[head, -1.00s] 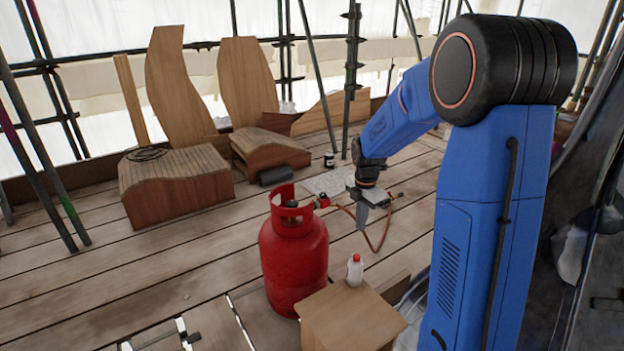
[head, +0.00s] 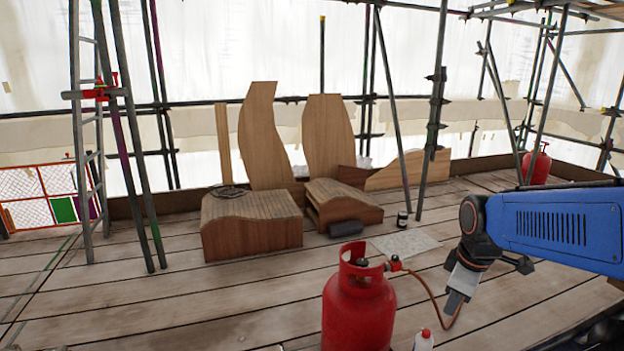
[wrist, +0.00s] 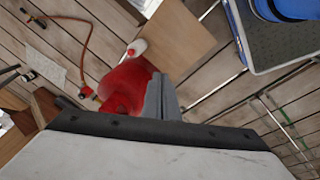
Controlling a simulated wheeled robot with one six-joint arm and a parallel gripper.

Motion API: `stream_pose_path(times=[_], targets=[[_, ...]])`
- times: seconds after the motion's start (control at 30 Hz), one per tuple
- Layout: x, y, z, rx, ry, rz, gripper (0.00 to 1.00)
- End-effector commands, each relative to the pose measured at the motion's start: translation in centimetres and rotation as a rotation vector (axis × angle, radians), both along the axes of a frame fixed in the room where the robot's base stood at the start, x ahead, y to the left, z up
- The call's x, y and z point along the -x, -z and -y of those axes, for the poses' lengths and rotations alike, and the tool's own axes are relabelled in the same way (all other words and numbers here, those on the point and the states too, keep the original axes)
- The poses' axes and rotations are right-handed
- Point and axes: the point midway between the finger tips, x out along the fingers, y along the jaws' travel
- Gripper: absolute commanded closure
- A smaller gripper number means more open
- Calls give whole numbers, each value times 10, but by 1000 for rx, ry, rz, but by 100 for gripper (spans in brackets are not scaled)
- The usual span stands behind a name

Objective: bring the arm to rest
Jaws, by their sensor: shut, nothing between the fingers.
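My arm (head: 560,228) is blue and reaches in from the right edge of the head view. My gripper (head: 455,301) points down, shut and empty, to the right of the red gas cylinder (head: 358,310) and above the plank floor. In the wrist view the fingers of my gripper (wrist: 161,97) are together, in front of the red cylinder (wrist: 121,88). I cannot tell whether the gripper touches the hose (head: 428,292) that passes behind it.
A white bottle with a red cap (head: 423,342) stands right of the cylinder. Curved wooden forms (head: 252,225) stand on the planks, with scaffold poles (head: 433,130) behind. A second red cylinder (head: 537,167) stands far right. The plank floor at left (head: 120,300) is mostly clear.

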Motion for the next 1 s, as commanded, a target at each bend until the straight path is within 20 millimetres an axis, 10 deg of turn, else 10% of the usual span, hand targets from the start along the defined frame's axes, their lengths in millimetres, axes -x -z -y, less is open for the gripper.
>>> stream_pose_path(times=[0.6, 1.0], targets=[[135, -19, -22, -229, 695, 163, 100], [158, -15, -25, -290, 836, 186, 100]])
